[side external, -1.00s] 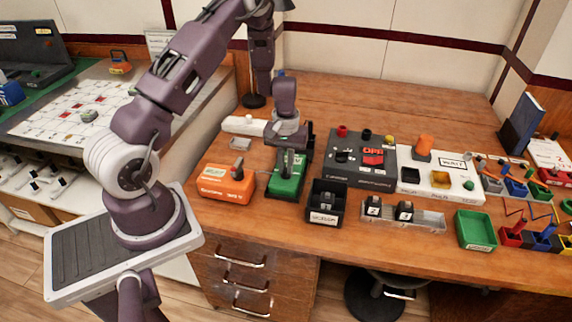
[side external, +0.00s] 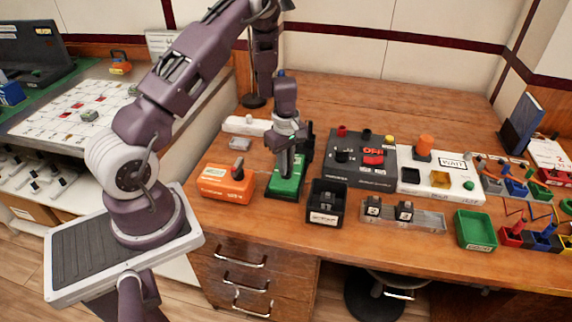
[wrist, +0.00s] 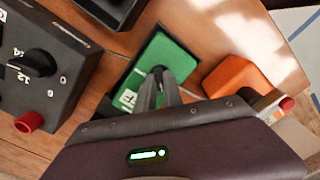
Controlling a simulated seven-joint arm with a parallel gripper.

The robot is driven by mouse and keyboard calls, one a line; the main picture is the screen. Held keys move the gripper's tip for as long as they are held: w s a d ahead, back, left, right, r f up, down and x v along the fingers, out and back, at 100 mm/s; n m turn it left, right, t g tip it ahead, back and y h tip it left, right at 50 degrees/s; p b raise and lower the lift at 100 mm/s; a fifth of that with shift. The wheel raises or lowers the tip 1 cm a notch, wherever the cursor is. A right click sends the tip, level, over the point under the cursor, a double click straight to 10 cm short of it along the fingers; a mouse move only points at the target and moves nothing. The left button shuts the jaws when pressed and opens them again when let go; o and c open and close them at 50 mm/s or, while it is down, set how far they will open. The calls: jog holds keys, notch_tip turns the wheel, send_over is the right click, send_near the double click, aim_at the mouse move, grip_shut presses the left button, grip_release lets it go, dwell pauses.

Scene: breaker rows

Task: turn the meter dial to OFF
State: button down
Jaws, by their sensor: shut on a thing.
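The meter is a green-faced block (side external: 287,187) on the wooden bench, also in the wrist view (wrist: 178,60). A small dark dial (wrist: 157,71) stands on its face, mostly covered by my fingers. My gripper (wrist: 158,84) points down over the meter, with its fingers closed around the dial. In the side view my gripper (side external: 285,174) reaches the meter's face and hides the dial. The dial's pointer and the marks around it cannot be read. A white print shows on the green face in the wrist view.
An orange block (side external: 227,184) with a knob stands left of the meter. A black bin (side external: 325,216) stands close at its right front. A dark panel (side external: 350,176) with a knob and a red OFF sign lies to the right. The bench behind is clear.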

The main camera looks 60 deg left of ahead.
jog(key=shift+n, duration=0.7)
jog(key=c, duration=1.5)
grip_release()
jog(key=shift+o, duration=0.2)
jog(key=shift+r, duration=0.15)
notch_tip(320, 180, up, 7)
jog(key=shift+f, duration=0.1)
